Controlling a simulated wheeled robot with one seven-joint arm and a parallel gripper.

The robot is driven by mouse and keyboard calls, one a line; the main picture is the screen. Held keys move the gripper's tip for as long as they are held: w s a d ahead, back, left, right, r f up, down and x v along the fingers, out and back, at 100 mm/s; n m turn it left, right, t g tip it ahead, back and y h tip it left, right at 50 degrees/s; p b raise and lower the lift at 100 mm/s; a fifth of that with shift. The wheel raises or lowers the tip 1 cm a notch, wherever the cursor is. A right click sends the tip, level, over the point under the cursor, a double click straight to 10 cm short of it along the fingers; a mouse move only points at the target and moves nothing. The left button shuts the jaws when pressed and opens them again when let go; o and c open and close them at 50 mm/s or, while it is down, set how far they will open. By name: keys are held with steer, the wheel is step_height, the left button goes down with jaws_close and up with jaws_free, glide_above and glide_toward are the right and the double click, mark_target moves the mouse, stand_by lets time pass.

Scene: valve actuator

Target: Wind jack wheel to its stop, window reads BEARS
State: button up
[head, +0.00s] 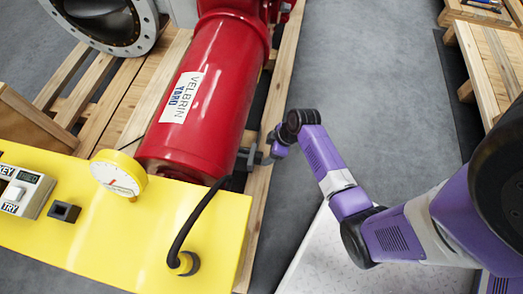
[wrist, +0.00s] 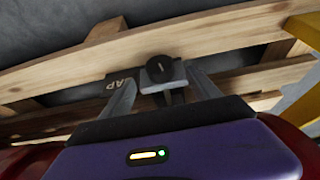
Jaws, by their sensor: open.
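In the head view, my gripper (head: 266,155) is at the right side of the red cylinder (head: 209,95), near its lower end by the yellow panel (head: 112,240). In the wrist view, the two fingers of my gripper (wrist: 160,80) stand apart. Between them shows a small grey block with a round black knob (wrist: 160,69); I cannot tell whether the fingers touch it. A dark label beside it shows the letters "AP". I cannot make out a jack wheel or a window reading BEARS in either view.
A white gauge (head: 118,176), a black cable (head: 200,222) and a box marked KEY and TRY (head: 22,189) are on the yellow panel. Wooden pallet boards (head: 280,95) run under the cylinder. Grey floor (head: 375,70) lies open to the right, before another pallet (head: 485,60).

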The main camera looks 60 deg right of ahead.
mark_target(262, 155)
steer(key=b+x, duration=0.3)
steer(key=x, duration=0.4)
steer(key=shift+r, duration=0.1)
steer(key=shift+c, duration=0.2)
steer(key=c, duration=1.3)
steer(key=shift+d, duration=0.1)
